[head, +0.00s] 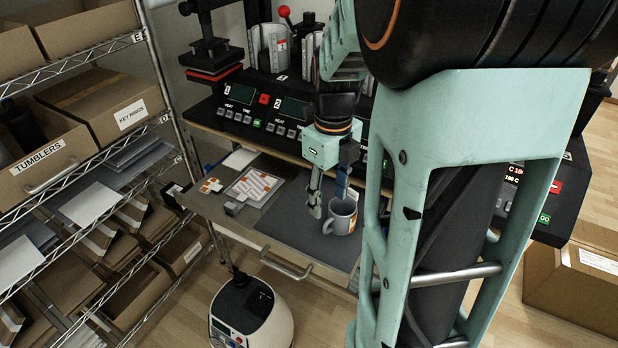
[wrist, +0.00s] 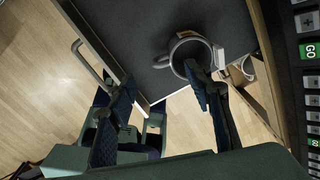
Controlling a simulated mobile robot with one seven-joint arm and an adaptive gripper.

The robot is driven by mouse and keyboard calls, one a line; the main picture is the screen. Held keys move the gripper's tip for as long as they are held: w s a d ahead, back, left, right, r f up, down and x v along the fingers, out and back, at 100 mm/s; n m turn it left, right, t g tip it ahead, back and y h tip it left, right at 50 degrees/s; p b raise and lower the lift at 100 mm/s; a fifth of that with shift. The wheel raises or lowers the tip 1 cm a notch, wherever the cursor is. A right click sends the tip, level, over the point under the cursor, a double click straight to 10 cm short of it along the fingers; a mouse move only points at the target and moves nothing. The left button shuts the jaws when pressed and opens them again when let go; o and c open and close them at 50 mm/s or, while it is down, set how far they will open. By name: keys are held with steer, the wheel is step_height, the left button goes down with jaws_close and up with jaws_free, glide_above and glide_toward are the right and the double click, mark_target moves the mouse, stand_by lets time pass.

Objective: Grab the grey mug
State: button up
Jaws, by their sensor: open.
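The grey mug (head: 342,217) stands upright on a dark grey mat on the pull-out shelf, with an orange and white print on its side. Its handle points left in the head view. My gripper (head: 328,203) is open above and at the left of the mug. One finger is down on the handle side, outside the mug; the other, with a blue pad, is over the mug's opening. In the wrist view, the mug (wrist: 183,42) is at the upper middle and the right finger overlaps its rim. I cannot tell whether that finger is inside it or touching.
The mat (head: 290,222) has free room left of the mug. A sheet of printed labels (head: 253,187) lies further left. The press consoles (head: 262,115) stand behind. A wire shelf with boxes (head: 100,105) is at the left, and a small white robot (head: 250,315) is on the floor.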

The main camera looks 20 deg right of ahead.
mark_target(329, 219)
step_height(329, 219, down, 9)
steer(key=shift+s+d+f, duration=0.15)
steer(key=shift+f, duration=0.05)
stand_by(0.3)
jaws_close()
